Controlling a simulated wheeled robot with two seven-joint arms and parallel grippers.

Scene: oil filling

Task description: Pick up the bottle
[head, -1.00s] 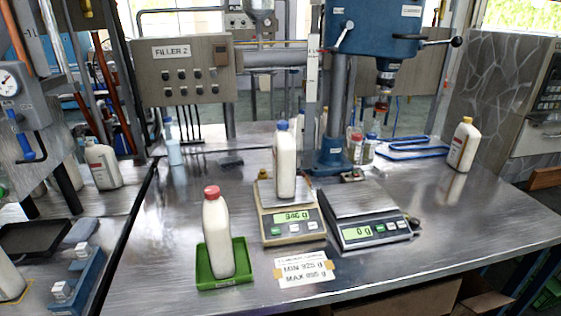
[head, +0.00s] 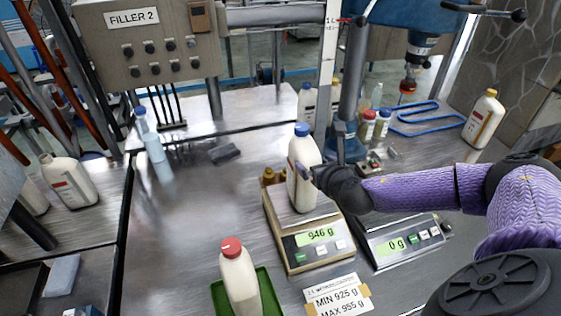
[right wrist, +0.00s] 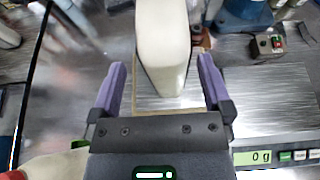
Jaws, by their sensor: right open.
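The white bottle with a blue cap (head: 304,160) stands upright on the left scale (head: 278,228), whose display reads 946 g. My right gripper (head: 312,176) reaches it from the right, over the scale. In the right wrist view the open purple fingers (right wrist: 160,85) lie on either side of the bottle (right wrist: 163,50), with a gap at each side. A second white bottle with a red cap (head: 239,277) stands in a green tray (head: 217,293) at the front. My left gripper is not in view.
The right scale (head: 398,254) reads 0 g and looks empty, partly under my right arm. A paper label (head: 338,297) lies in front. A yellow-capped bottle (head: 483,119) stands at the back right. The steel table left of the scales is mostly clear.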

